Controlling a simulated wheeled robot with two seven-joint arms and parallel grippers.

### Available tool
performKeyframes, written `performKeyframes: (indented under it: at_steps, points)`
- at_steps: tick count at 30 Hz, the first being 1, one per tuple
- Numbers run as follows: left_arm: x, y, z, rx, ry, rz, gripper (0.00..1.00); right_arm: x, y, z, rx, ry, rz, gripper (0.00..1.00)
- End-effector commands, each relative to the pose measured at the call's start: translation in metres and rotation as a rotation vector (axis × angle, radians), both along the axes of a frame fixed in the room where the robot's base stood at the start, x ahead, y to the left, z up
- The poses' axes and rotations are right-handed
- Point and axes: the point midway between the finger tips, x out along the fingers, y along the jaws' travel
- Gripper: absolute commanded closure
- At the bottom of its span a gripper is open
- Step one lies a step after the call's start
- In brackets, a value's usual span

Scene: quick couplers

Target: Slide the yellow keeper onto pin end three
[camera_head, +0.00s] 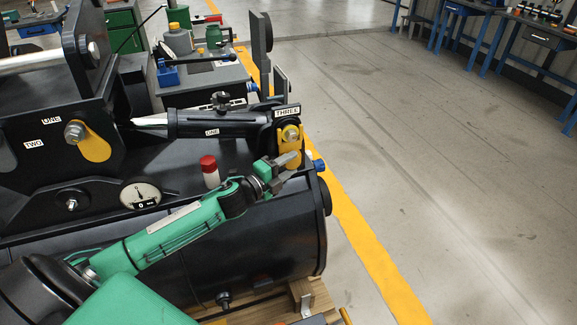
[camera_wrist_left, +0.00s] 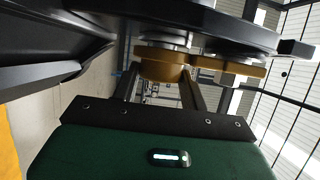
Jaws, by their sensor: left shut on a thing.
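The yellow keeper (camera_head: 291,159) is at the black lug marked THREE (camera_head: 287,112), hanging below the round metal pin end (camera_head: 291,133). My left gripper (camera_head: 287,165) comes in from the left and is shut on the keeper's lower part. In the left wrist view the fingertips (camera_wrist_left: 162,76) close on the yellow keeper (camera_wrist_left: 164,65), just under dark round parts. Whether the keeper is fully seated around the pin cannot be told. My right gripper is not in view.
A second yellow keeper (camera_head: 95,146) sits by the pin end near labels ONE and TWO. A black cylinder (camera_head: 212,124), a gauge (camera_head: 141,195) and a red-capped bottle (camera_head: 210,171) are close to my left arm. The floor (camera_head: 450,180) on the right is clear.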

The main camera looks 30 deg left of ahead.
Motion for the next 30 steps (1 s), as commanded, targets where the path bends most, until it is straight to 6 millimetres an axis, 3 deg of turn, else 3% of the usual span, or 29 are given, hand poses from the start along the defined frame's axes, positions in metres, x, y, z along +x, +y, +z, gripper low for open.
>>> performKeyframes:
  at_steps: [9, 10, 13, 14, 23, 30]
  points:
    - [0.003, 0.004, 0.001, 0.0, -0.002, 0.0, 0.75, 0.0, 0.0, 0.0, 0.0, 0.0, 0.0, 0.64]
    - [0.003, 0.004, 0.001, 0.0, -0.002, 0.0, 0.52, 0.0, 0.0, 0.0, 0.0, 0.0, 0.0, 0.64]
    - [0.003, 0.004, 0.0, 0.001, -0.001, 0.0, 0.32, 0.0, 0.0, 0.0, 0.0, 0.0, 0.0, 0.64]
    - [0.003, 0.004, 0.0, 0.001, -0.001, 0.0, 0.31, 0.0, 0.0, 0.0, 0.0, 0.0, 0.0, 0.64]
    - [0.002, 0.004, -0.001, 0.0, 0.001, 0.0, 0.31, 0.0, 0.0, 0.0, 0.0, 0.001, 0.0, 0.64]
    - [-0.016, 0.01, -0.003, 0.001, 0.003, 0.0, 0.31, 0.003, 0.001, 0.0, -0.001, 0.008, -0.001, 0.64]
